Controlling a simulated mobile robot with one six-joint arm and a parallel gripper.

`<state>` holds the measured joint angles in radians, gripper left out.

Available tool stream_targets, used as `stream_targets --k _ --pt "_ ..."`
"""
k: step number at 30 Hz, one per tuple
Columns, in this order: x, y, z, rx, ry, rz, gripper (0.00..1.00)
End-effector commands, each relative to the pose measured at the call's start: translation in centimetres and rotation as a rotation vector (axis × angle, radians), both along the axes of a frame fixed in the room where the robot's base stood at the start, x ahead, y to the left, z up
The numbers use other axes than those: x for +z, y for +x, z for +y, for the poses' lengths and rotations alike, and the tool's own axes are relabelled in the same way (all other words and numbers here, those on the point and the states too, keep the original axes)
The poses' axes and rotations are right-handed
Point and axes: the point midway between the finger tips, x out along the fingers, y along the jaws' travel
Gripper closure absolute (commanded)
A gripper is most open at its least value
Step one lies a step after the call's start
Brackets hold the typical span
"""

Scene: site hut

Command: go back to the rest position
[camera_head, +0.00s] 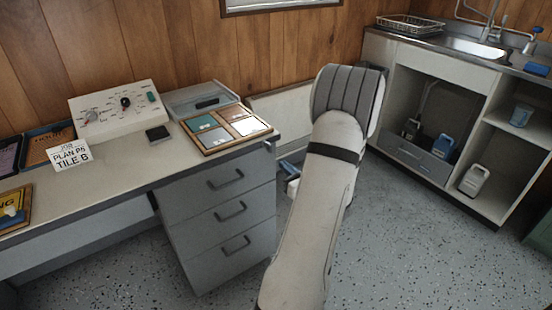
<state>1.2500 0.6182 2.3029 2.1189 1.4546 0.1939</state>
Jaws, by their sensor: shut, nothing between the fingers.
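My arm rises from the bottom middle of the head view to a rounded, ribbed grey joint at the top. I cannot make out my gripper or its fingertips in this view. The arm hides what lies directly behind it. A small white and blue piece (289,172) shows at the arm's left edge, low beside the drawers; I cannot tell what it is.
A desk (110,195) with grey drawers (228,215) stands left, bearing a control box (115,108), a sign (70,154) and a framed tile board (204,148). A sink unit (445,70) stands right. Speckled floor (400,240) is clear right of my arm.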

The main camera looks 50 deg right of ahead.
Motion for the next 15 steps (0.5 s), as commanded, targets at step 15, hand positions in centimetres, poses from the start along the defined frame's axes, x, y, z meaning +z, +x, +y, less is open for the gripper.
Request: stream_targets --k 15 --pt "-0.1 -5.6 1.4 0.001 0.002 0.0 1.0"
